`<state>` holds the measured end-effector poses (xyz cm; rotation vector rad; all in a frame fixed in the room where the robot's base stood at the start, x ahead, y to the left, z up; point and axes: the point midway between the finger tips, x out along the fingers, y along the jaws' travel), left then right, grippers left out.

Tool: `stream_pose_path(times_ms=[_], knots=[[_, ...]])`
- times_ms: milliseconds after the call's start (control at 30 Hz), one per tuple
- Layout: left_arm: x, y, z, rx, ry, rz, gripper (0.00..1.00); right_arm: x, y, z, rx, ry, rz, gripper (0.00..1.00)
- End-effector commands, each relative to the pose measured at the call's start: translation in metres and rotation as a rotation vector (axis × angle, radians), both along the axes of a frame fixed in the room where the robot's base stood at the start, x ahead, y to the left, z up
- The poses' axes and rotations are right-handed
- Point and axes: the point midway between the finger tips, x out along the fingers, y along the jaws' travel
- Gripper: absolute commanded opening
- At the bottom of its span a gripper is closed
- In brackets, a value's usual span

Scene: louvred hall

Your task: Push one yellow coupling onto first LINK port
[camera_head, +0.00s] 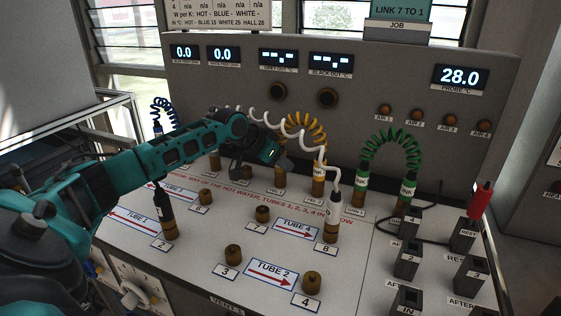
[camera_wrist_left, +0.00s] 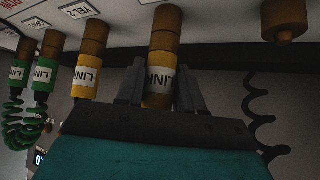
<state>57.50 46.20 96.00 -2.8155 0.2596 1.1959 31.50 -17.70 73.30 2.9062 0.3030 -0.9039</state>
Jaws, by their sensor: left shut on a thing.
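My left gripper (camera_head: 258,164) is shut on a yellow coupling (camera_wrist_left: 160,88) with a LINK label. In the left wrist view, the coupling sits between the two fingers, in line with a brown port (camera_wrist_left: 167,30). No gap shows between them, but I cannot tell how firmly it is seated. In the head view, my gripper mostly hides this coupling. The other yellow coupling (camera_head: 318,184) is upright on the YEL-2 port, just right of my gripper; it also shows in the left wrist view (camera_wrist_left: 86,77). A yellow coiled hose (camera_head: 312,125) arches beside them. My right gripper is not in view.
Green couplings (camera_head: 361,178) with a coiled hose stand to the right. A black coupling (camera_head: 166,212) and several bare brown ports (camera_head: 233,255) are nearer. The display panel (camera_head: 400,82) rises behind.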

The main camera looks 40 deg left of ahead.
Motion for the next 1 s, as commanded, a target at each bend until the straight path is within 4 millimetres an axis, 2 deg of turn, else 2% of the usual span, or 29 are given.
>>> stream_pose_path(times_ms=[567, 833, 1000], knots=[[0.000, 0.000, 0.008, -0.001, -0.003, 0.000, 0.00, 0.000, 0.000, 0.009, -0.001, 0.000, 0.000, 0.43], [0.000, 0.000, 0.035, -0.001, -0.003, 0.001, 0.00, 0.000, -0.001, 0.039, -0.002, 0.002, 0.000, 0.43], [0.001, 0.000, 0.054, -0.001, -0.004, 0.000, 0.00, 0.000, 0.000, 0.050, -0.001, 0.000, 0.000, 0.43]])
